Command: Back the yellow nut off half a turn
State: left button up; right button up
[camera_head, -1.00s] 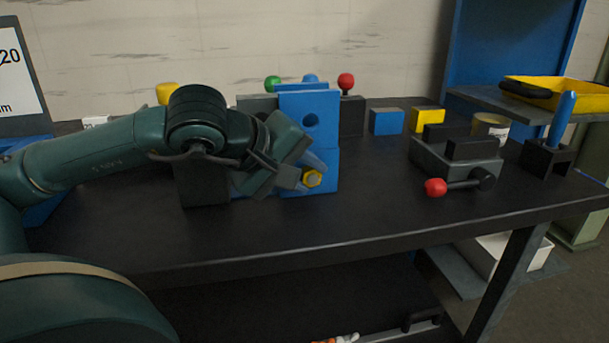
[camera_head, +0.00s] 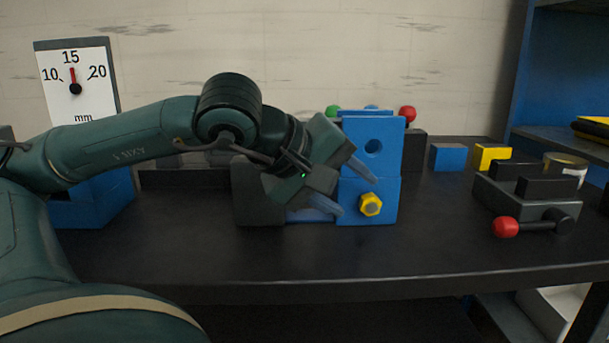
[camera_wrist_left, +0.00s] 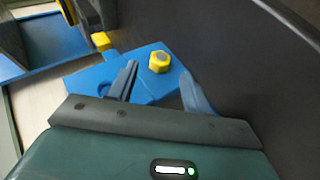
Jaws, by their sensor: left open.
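The yellow hex nut (camera_head: 371,204) sits on the front face of the blue block (camera_head: 372,152), below a round hole. Its end shows a grey centre. My left gripper (camera_head: 358,194) is open just left of the nut, with one finger above and one below its level. In the left wrist view the nut (camera_wrist_left: 159,62) shows between the two spread fingers (camera_wrist_left: 160,72), near the tips, with a gap on both sides. Nothing is held. My right gripper is not in view.
A dial gauge (camera_head: 76,87) marked in mm stands at the left, its needle near 15. A dark fixture with a red-knobbed lever (camera_head: 506,227) is at the right. Blue (camera_head: 447,157) and yellow (camera_head: 492,156) blocks stand behind. The front tabletop is clear.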

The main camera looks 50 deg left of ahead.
pick_arm(q)
jog(key=v, duration=0.8)
jog(key=shift+s+r+b, duration=0.2)
jog(key=shift+s+b, duration=0.05)
jog(key=shift+b, duration=0.1)
